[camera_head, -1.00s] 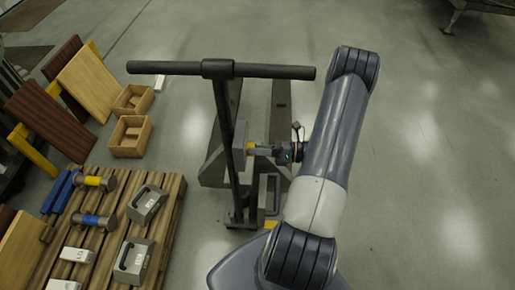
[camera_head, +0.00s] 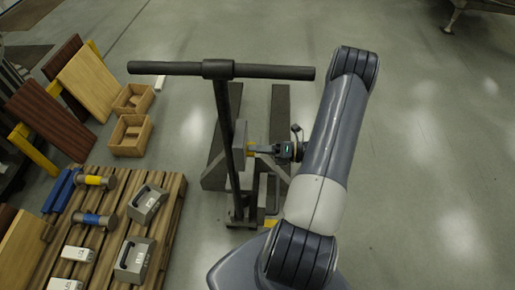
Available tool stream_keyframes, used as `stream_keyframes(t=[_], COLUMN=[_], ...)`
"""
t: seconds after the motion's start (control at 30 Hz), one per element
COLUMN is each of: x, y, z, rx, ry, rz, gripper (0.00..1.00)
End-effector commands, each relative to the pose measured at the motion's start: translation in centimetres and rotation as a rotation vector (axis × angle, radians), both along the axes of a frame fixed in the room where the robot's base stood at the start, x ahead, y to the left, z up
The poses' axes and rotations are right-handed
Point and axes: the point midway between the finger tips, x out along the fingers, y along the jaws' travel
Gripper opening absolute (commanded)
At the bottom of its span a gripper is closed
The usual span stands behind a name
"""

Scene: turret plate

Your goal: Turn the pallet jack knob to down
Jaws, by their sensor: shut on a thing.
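The pallet jack (camera_head: 223,110) stands in the middle, with a dark T-shaped handle across the top and two forks reaching away behind it. A grey box (camera_head: 239,145) is mounted beside its upright post. My gripper (camera_head: 255,149) comes in from the right, roughly level, and is shut on the knob. Its fingertips partly cover the knob, so which way the knob points cannot be told at this size.
A wooden pallet (camera_head: 171,205) at lower left holds grey weights, hammer-like tools and white boxes. Two small wooden crates (camera_head: 130,136) and leaning boards (camera_head: 92,82) stand at upper left. The floor on the right is clear.

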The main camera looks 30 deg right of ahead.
Motion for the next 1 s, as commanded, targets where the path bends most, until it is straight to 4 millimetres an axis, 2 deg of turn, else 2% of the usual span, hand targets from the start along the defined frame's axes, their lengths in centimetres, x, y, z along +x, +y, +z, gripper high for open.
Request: stream_keyframes(t=[0.07, 0.1, 0.37, 0.67, 0.83, 1.0], x=[0.0, 0.0, 0.0, -0.2, -1.3, -3.2], y=[0.0, 0.0, 0.0, -0.3, -2.0, -4.8], z=[0.0, 0.0, 0.0, 0.0, -0.2, -0.4], rx=[0.002, 0.002, 0.0, 0.0, -0.002, -0.002], ry=[0.001, 0.001, 0.0, -0.001, -0.002, -0.002], rz=[-0.001, -0.001, -0.001, -0.002, -0.005, -0.006], gripper=[0.18, 0.42, 0.63, 0.63, 0.63, 0.63])
